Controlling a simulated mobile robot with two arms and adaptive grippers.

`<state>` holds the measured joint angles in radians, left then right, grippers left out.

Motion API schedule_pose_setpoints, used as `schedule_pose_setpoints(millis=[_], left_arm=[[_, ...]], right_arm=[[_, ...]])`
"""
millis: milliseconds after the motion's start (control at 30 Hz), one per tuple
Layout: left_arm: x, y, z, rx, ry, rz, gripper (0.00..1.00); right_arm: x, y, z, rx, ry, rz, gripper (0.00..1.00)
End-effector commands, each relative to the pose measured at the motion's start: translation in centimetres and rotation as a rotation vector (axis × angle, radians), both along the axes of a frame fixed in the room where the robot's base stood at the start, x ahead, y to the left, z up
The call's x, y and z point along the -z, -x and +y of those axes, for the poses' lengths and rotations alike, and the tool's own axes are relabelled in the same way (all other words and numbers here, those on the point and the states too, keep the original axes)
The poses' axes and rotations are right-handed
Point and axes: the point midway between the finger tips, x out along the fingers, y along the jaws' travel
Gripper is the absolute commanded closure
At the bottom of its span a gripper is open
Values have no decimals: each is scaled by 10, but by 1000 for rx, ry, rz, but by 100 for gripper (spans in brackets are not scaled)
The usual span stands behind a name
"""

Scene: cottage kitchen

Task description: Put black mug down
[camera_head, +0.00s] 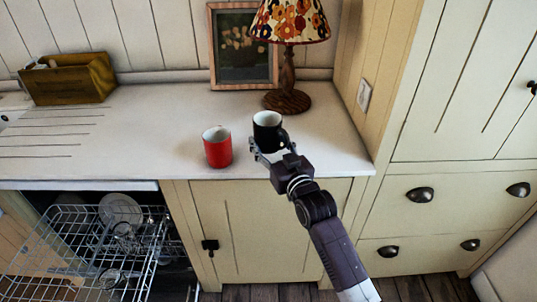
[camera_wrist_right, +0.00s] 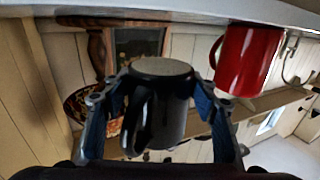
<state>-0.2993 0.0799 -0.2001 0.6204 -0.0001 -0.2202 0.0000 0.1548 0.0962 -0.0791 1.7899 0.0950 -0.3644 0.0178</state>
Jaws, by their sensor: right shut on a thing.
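The black mug (camera_head: 268,131) has a white inside and is upright near the front edge of the white counter. My right gripper (camera_head: 268,152) is shut on the mug's sides, with its arm coming up from the lower right. In the upside-down right wrist view the black mug (camera_wrist_right: 165,110) sits between the two fingers, its handle toward the camera. Its pale underside shows there, so it appears held a little above the counter (camera_head: 330,150). My left gripper is not in view.
A red mug (camera_head: 217,147) stands on the counter just left of the black one. A lamp (camera_head: 288,80) and a framed picture (camera_head: 244,50) stand behind. A wooden box (camera_head: 68,79) is at far left. An open dishwasher rack (camera_head: 90,245) is below left. Counter right of the mug is clear.

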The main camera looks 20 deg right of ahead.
Motion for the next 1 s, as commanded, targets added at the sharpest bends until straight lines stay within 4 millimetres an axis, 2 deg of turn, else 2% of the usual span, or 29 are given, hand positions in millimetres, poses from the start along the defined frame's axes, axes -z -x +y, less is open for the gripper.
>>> schedule_pose_setpoints(millis=[100,367,767,800,933,1000], left_arm=[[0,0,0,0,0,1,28],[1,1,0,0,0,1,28],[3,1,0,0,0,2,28],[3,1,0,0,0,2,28],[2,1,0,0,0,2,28],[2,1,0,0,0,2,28]], right_arm=[[8,0,0,0,-1,-2,80],[43,0,0,0,-1,-3,80],[49,0,0,0,-1,-4,80],[51,0,0,0,-1,-1,45],[50,0,0,0,-1,0,31],[50,0,0,0,-1,0,29]])
